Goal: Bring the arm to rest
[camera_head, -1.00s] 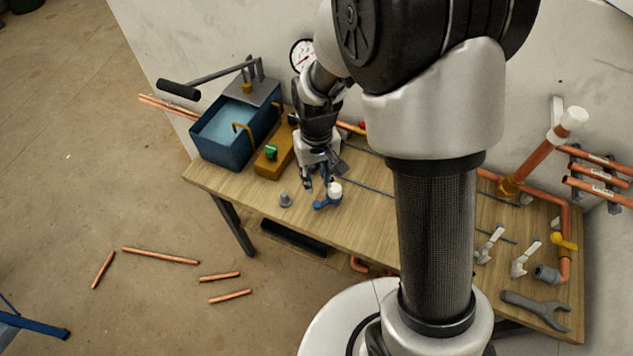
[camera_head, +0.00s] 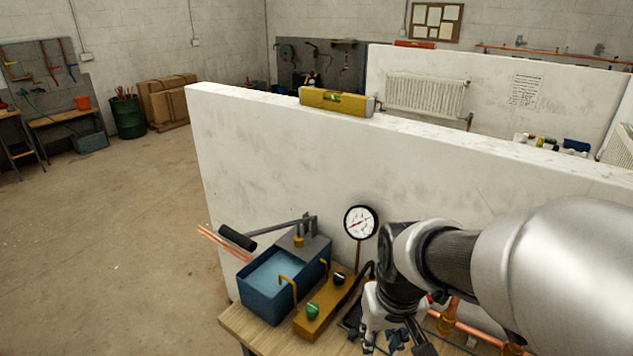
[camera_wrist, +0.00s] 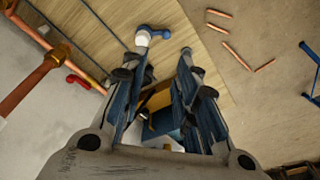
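My gripper (camera_head: 395,345) shows at the bottom edge of the head view, partly cut off, over the workbench (camera_head: 240,325). In the wrist view my gripper (camera_wrist: 166,50) has its two fingers apart, with no object held between them. A blue-handled part with a white cap (camera_wrist: 143,38) lies beyond the left fingertip, over the bench top; I cannot tell its exact distance. My arm reaches in from the right side of the head view.
A blue water tank (camera_head: 268,300) with a pump lever, a brown manifold (camera_head: 318,310) and a pressure gauge (camera_head: 361,222) stand close left of my gripper. A low white wall (camera_head: 270,160) with a yellow level (camera_head: 336,101) rises behind. Copper pieces (camera_wrist: 237,57) lie on the floor.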

